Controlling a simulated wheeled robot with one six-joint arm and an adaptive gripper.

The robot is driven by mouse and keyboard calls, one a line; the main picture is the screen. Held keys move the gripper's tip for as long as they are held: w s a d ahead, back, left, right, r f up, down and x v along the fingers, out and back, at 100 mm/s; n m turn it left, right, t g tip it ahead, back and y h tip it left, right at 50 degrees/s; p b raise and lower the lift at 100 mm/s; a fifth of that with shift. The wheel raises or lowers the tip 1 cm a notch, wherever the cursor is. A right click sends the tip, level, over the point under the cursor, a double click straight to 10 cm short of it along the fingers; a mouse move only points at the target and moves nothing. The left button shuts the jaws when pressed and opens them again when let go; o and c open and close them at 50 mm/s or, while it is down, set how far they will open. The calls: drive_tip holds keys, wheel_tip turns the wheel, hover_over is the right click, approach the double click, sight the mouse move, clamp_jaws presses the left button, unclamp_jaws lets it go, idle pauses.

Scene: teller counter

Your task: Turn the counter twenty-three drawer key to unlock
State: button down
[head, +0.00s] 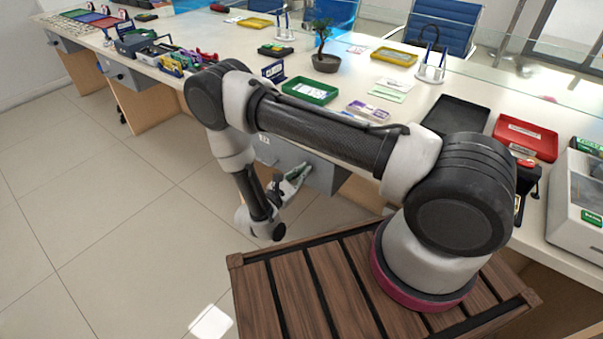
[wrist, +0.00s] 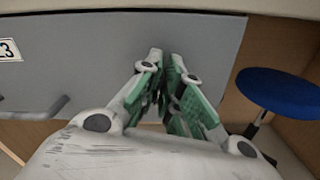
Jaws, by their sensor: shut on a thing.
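My gripper (head: 297,176) is at the grey drawer front (head: 322,174) under the counter, low behind my arm in the head view. In the wrist view its green-padded fingers (wrist: 166,62) reach to the grey drawer front (wrist: 95,60), close together at the tips. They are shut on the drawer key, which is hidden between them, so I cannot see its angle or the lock. A white number plate (wrist: 9,49) ending in 3 is at the left edge. A grey bar handle (wrist: 38,108) sits below it.
A blue round stool (wrist: 280,97) stands right of the drawer in the wrist view. The counter top (head: 345,83) above holds a green tray (head: 310,90), a potted plant (head: 326,62) and a black tray (head: 455,116). The tiled floor (head: 110,215) at left is clear.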

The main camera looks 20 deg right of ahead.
drive_tip(key=m, duration=0.3)
drive_tip(key=shift+s+d+f+m, duration=0.1)
drive_tip(key=shift+s+m, duration=0.05)
drive_tip(key=shift+m, duration=0.15)
drive_tip(key=shift+s+d+f+m, duration=0.1)
drive_tip(key=shift+f+m, duration=0.1)
drive_tip(key=shift+m, duration=1.65)
drive_tip(key=shift+s+f+m, duration=0.1)
drive_tip(key=shift+f+m, duration=0.05)
drive_tip(key=shift+m, duration=1.65)
drive_tip(key=shift+s+d+f+m, duration=0.1)
drive_tip(key=shift+f+m, duration=0.1)
drive_tip(key=shift+m, duration=1.65)
drive_tip(key=c, duration=1.6)
unclamp_jaws()
